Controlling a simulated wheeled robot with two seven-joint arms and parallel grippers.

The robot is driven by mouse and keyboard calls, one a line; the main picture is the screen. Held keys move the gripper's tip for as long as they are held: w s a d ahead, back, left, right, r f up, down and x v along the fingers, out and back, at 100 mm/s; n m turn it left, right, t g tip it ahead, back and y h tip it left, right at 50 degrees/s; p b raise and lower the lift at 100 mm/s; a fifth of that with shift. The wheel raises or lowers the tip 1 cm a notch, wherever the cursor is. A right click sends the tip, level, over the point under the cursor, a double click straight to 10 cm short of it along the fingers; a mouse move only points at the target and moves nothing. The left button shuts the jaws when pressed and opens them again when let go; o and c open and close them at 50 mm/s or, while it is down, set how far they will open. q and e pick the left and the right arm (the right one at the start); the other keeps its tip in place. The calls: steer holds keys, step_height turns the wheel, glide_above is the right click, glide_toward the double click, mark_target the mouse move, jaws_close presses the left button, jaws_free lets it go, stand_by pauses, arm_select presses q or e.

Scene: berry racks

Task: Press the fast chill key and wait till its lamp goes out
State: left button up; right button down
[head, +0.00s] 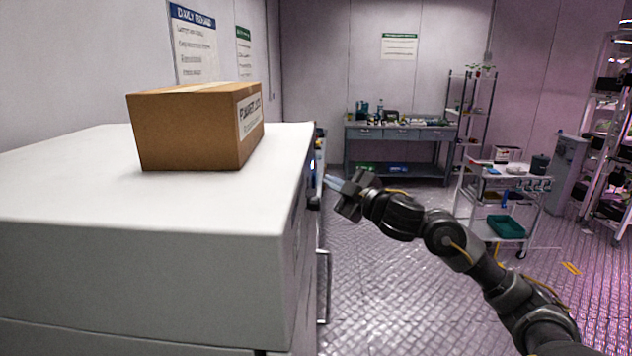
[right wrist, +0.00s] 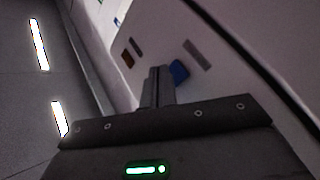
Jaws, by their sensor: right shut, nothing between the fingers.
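The white chiller cabinet (head: 150,255) fills the left of the head view, its front face seen edge-on. In the right wrist view its front panel (right wrist: 225,75) carries a blue key (right wrist: 179,72), a grey strip (right wrist: 197,55) and small dark and brownish patches (right wrist: 128,58). I cannot read which is the fast chill key. A small bright spot (head: 312,165) shows on the front edge in the head view; whether it is the lamp is unclear. My right gripper (head: 328,182) is shut and empty, fingertips (right wrist: 159,70) beside the blue key; contact cannot be told. My left gripper is out of view.
A cardboard box (head: 190,125) stands on the cabinet top. A vertical handle (head: 324,288) sticks out from the front below the panel. A workbench (head: 400,133) stands at the back, a cart (head: 505,180) and racks to the right. The floor between is clear.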

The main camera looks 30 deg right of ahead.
steer(key=s+d, duration=0.1)
steer(key=d, duration=0.1)
steer(key=s+d+b, duration=0.1)
steer(key=s+d, duration=0.1)
steer(key=shift+b, duration=0.3)
stand_by(1.0)
